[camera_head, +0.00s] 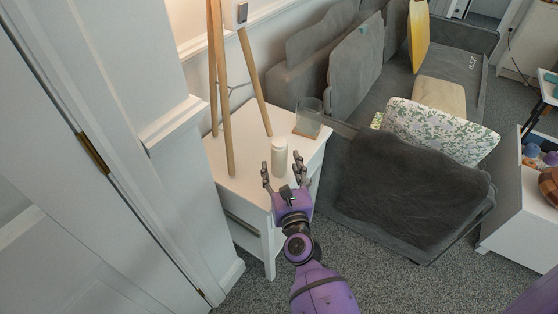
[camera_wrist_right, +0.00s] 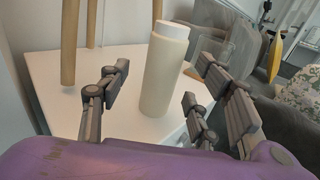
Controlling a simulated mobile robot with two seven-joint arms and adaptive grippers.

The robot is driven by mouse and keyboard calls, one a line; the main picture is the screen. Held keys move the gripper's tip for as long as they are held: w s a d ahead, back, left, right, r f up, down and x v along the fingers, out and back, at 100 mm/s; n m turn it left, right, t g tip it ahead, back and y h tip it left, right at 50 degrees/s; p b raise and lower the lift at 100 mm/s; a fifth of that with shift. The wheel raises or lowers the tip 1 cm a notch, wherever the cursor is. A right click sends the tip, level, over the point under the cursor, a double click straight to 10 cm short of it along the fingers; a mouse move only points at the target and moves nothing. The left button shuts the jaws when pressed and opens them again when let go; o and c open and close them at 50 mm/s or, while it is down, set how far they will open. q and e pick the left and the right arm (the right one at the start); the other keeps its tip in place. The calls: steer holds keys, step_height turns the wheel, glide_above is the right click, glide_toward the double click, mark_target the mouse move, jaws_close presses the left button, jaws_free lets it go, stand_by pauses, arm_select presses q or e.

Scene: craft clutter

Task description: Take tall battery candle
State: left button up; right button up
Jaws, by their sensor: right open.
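The tall battery candle (camera_head: 279,157) is a cream-white cylinder standing upright on the white side table (camera_head: 246,169), near its front edge. My left gripper is not in view.
A wooden tripod (camera_head: 230,120) stands on the table behind and left of the candle. A clear glass (camera_head: 308,118) on a brown coaster stands at the table's back right. A grey sofa (camera_head: 345,160) with cushions lies to the right. A white door (camera_head: 70,150) is at left.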

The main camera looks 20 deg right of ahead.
mark_target(281, 160)
steer(key=w, duration=0.2)
steer(key=w+d, duration=0.1)
steer(key=w, duration=0.2)
steer(key=shift+d+r, duration=0.1)
steer(key=shift+r, duration=0.05)
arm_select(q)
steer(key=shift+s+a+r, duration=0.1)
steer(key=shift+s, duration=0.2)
arm_select(e)
steer(key=shift+s, duration=0.1)
steer(key=shift+c, duration=0.5)
steer(key=c, duration=1.2)
arm_select(q)
steer(key=shift+p, duration=0.35)
arm_select(e)
steer(key=shift+r, duration=0.15)
